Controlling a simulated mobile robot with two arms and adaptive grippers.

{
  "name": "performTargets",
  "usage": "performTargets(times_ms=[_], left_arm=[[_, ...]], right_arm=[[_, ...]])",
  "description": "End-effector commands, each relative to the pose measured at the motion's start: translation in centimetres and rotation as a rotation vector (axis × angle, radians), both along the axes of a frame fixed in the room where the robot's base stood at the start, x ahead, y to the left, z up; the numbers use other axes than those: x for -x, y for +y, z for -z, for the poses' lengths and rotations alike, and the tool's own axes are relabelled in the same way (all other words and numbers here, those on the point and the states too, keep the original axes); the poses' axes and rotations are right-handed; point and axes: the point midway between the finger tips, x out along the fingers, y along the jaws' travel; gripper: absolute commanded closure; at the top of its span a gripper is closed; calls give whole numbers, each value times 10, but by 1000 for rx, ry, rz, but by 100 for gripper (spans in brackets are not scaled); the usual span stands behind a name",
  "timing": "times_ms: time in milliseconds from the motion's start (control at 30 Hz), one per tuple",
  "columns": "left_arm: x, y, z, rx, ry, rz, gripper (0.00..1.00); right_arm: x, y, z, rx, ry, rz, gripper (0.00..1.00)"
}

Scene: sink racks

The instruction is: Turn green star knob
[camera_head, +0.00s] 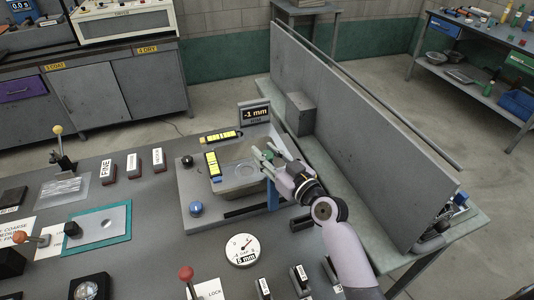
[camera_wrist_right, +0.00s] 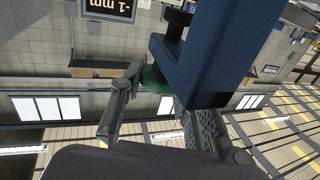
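The green star knob (camera_wrist_right: 154,78) shows in the right wrist view as a dark green rounded shape, partly hidden by a blue post (camera_wrist_right: 205,60) and a finger. In the head view the blue post (camera_head: 272,194) stands at the right side of the grey machine, and I cannot make out the knob there. My right gripper (camera_head: 263,160) is at the top of this post, with its fingers parted. In the right wrist view its fingertips (camera_wrist_right: 158,90) lie on either side of the knob. Firm contact cannot be made out. My left gripper is not in view.
A display reading -1 mm (camera_head: 255,114) stands behind the machine. A tall grey panel (camera_head: 360,135) runs close along the right. A blue ball knob (camera_head: 196,208), a gap dial (camera_head: 242,250) and a red-topped lever (camera_head: 186,273) are on the bench.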

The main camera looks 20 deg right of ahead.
Motion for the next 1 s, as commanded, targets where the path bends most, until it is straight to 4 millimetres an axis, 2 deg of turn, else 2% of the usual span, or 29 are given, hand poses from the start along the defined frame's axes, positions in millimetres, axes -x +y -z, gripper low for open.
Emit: performTargets(times_ms=[300, 667, 767, 1000], left_arm=[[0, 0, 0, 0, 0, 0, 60], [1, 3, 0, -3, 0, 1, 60], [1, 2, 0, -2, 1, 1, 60], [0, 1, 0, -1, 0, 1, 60]], right_arm=[[0, 0, -1, 0, -1, 0, 49], [3, -1, 1, 1, 1, 0, 49], [13, -5, 1, 3, 1, 0, 49], [57, -20, 1, 5, 2, -1, 49]])
